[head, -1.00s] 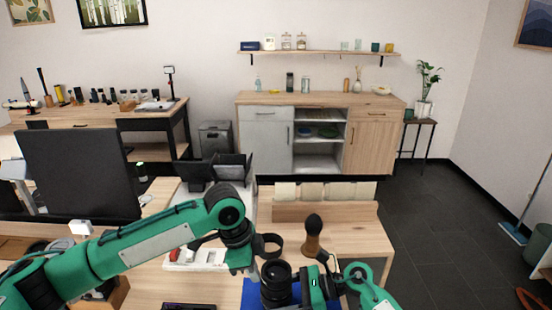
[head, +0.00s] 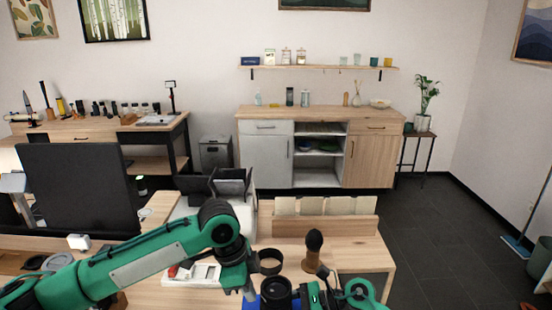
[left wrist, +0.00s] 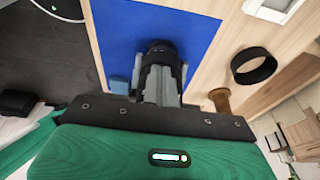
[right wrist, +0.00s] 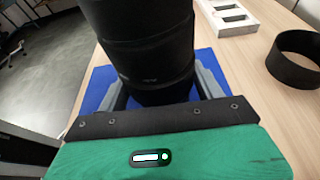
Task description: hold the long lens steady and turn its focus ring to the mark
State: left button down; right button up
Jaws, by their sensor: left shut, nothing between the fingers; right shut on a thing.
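The black long lens (head: 277,292) stands on a blue mat (left wrist: 205,30) at the bottom of the head view. In the right wrist view the lens barrel (right wrist: 145,50) fills the top centre. My right gripper (right wrist: 163,88) is shut on it, one finger on each side. My left gripper (head: 249,294) is just left of the lens in the head view. In the left wrist view its fingers (left wrist: 160,80) are shut and empty, in front of the lens top (left wrist: 161,50). I cannot tell whether they touch it. No focus mark is readable.
A black ring (head: 270,270) and an upright brush (head: 314,240) stand close behind the lens. A white tray (head: 195,273) lies left of them, partly behind my left arm. A dark monitor (head: 80,190) stands at the left. The wood right of the brush is clear.

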pick_arm(q)
jog(key=v, duration=0.2)
jog(key=d+v, duration=0.1)
jog(key=v, duration=0.2)
jog(key=shift+d+r, duration=0.1)
jog(key=shift+r, duration=0.05)
pick_arm(e)
jog(key=o, duration=0.8)
jog(key=shift+o, duration=0.2)
